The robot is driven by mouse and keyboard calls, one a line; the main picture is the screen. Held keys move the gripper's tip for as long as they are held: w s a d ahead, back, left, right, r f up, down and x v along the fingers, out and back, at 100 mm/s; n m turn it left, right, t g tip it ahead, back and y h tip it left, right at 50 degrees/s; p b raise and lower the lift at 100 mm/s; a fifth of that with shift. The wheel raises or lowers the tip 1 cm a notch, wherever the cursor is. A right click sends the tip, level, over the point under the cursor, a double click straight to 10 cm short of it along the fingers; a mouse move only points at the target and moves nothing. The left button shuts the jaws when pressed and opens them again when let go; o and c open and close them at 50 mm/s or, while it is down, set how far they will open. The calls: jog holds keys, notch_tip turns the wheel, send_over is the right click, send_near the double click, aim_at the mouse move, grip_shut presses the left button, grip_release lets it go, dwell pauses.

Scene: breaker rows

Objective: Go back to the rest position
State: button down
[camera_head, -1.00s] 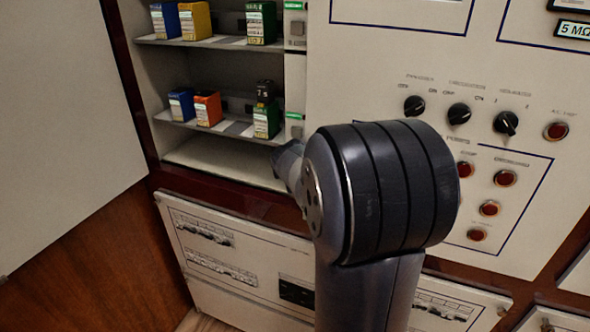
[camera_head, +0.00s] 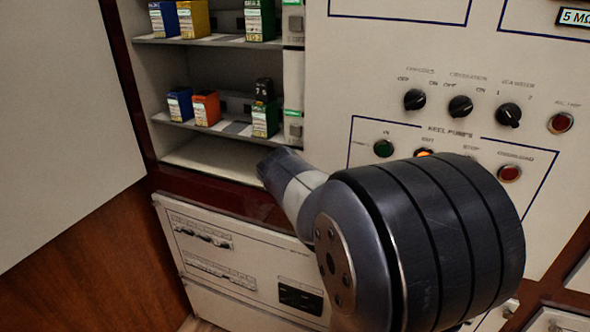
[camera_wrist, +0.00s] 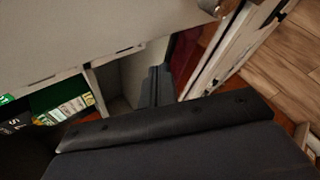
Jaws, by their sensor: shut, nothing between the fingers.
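My arm reaches in from the lower right of the head view, its wrist in front of the lower edge of the open breaker cabinet (camera_head: 215,152). My gripper shows in the wrist view as two slim dark fingers (camera_wrist: 155,86) close together, with nothing seen between them. In the head view the fingers cannot be made out. A green breaker (camera_head: 265,118) with a black one (camera_head: 264,90) behind it stands on the lower shelf, above and apart from my wrist. The green breaker with its pale label also shows at the left of the wrist view (camera_wrist: 68,107).
A blue breaker (camera_head: 180,103) and an orange one (camera_head: 206,108) share the lower shelf. Blue (camera_head: 163,19), yellow (camera_head: 193,19) and green (camera_head: 260,20) ones stand above. A knob panel (camera_head: 340,85) lies right, an open white door (camera_head: 60,120) left.

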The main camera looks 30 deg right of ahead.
dwell(0.4)
jog(key=s+a+b, duration=0.1)
jog(key=a, duration=0.1)
jog(key=s+a+b, duration=0.1)
jog(key=a+b, duration=0.1)
jog(key=shift+s, duration=0.2)
dwell(0.4)
jog(key=w+d+p, duration=0.2)
jog(key=d, duration=0.1)
jog(key=w+d+p, duration=0.1)
jog(key=shift+d+r+p, duration=0.15)
jog(key=shift+d+p, duration=0.2)
jog(key=shift+p, duration=0.05)
